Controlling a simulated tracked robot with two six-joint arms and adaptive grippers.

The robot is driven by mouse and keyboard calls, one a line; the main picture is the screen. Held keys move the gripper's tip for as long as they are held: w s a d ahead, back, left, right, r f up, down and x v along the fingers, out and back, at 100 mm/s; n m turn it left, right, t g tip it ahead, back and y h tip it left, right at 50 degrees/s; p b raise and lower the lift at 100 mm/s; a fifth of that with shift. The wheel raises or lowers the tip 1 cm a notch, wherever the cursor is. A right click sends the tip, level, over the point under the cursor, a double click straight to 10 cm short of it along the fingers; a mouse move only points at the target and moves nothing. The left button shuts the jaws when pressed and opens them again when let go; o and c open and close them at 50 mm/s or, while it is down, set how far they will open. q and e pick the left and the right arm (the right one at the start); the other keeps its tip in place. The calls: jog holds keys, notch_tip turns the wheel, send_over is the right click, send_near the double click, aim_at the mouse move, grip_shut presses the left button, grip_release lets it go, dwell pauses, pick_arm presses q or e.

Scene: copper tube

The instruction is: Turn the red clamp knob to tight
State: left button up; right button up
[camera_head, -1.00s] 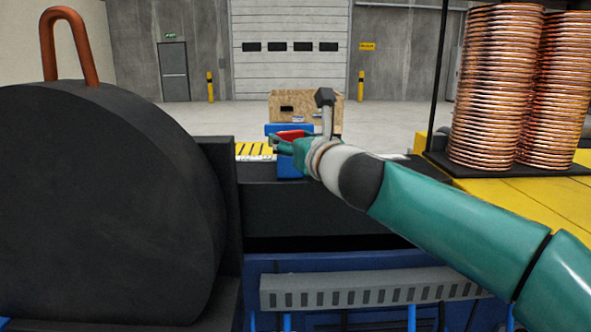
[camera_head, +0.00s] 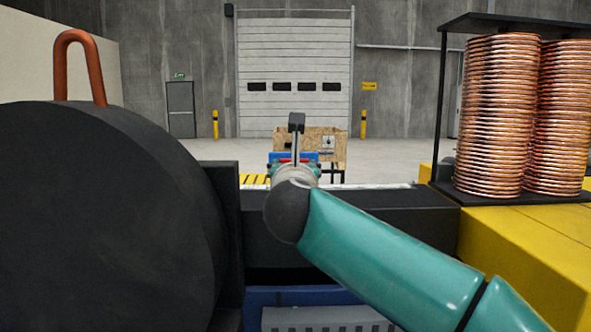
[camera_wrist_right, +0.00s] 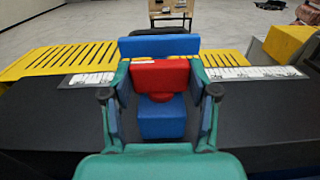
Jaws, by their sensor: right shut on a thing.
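The red clamp knob (camera_wrist_right: 160,76) is between the two fingers of my right gripper (camera_wrist_right: 160,100) in the right wrist view. The gripper is shut on it, one finger at each side. A blue clamp block (camera_wrist_right: 162,119) sits below the knob, and a blue plate (camera_wrist_right: 158,45) stands behind it. My left gripper is not in view.
A large black drum (camera_head: 100,210) with a bent copper tube (camera_head: 80,50) above it stands at left. Copper coils (camera_head: 497,115) stand on a rack at right by a yellow surface (camera_head: 530,235). A slotted yellow strip (camera_wrist_right: 65,58) and white scale lie around the clamp.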

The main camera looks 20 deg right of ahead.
jog(key=o, duration=0.9)
jog(key=shift+s, duration=0.1)
jog(key=v, duration=1.2)
